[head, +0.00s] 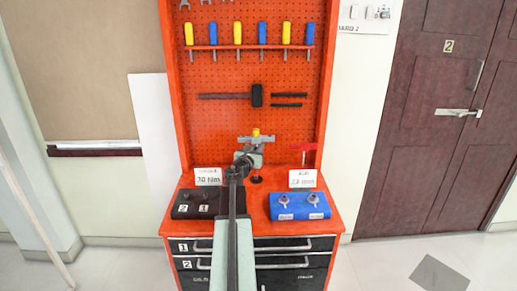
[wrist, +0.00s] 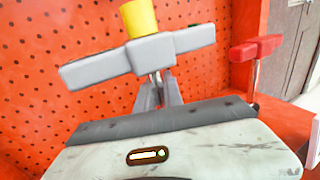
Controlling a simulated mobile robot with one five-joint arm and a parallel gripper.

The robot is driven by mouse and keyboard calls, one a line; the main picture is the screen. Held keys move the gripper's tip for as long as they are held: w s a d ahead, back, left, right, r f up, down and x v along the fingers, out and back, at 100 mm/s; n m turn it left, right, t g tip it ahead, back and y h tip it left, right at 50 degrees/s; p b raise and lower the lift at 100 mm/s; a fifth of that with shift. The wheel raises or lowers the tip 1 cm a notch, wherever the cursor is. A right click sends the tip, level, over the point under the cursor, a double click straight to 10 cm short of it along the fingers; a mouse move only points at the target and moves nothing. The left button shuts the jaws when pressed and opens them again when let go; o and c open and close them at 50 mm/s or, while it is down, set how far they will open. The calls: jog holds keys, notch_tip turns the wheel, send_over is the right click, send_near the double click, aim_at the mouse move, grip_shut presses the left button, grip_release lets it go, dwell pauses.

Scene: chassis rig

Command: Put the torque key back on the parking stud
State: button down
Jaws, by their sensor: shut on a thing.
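A grey T-handled key with a yellow top (head: 256,133), which I take for the torque key, is upright above the cabinet top. Its grey crossbar (wrist: 100,70) fills the upper middle of the wrist view. My gripper (wrist: 158,92) is shut on the key's stem just below the crossbar; it also shows in the head view (head: 252,152). The stem's lower end is hidden behind my gripper. A small black round piece (head: 256,180) sits on the cabinet top below; I cannot tell whether it is the parking stud.
A red T-handled piece (head: 303,148) stands right of my gripper, also in the wrist view (wrist: 256,48). A blue box (head: 299,205) with two studs and a black box (head: 194,204) stand at the front, with label cards behind. An orange pegboard (head: 225,75) with tools rises behind.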

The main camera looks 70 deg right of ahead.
jog(key=shift+f+b, duration=1.45)
jog(key=shift+f, duration=0.1)
jog(key=c, duration=1.4)
grip_release()
jog(key=shift+a, duration=0.1)
jog(key=a, duration=0.7)
jog(key=shift+a, duration=0.3)
